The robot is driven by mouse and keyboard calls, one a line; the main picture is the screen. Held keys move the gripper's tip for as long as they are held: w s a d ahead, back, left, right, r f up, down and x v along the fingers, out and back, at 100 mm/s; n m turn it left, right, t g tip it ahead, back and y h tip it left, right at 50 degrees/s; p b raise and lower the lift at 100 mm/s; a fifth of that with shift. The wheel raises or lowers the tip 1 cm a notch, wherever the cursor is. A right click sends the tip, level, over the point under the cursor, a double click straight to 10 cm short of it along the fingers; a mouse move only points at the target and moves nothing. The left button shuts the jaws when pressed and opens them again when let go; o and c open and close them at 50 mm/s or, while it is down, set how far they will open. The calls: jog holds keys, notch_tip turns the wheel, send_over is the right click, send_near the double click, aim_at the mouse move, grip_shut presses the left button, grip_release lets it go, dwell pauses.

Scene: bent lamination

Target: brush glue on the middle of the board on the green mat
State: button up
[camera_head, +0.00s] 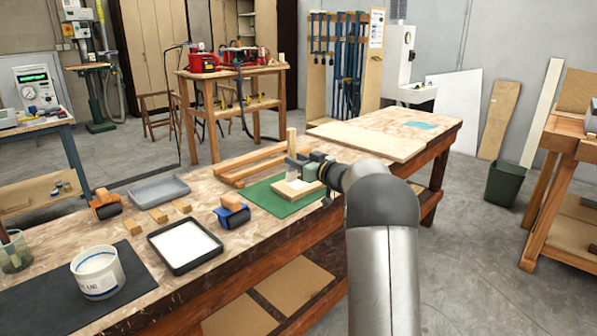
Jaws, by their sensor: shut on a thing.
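The green mat (268,201) lies on the workbench. A small pale wooden board (286,192) lies on it, with a whitish patch on its top. My gripper (300,168) comes in from the right, over the board, and is shut on an upright brush. The brush's wooden handle (291,141) stands up above the fingers. Its lower end is low over the board; I cannot tell whether it touches. My gripper and arm hide part of the board's right side. A white tub of glue (99,271) stands on a dark mat at the front left.
A black tray with white contents (185,246), a blue-and-orange roller (232,211), an orange tool (105,204), small wood blocks (158,215) and a grey tray (158,190) lie left of the mat. Wooden strips (248,164) lie behind it. A large board (366,141) lies right.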

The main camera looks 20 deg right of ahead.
aim_at(293, 142)
jog(key=shift+r, duration=2.5)
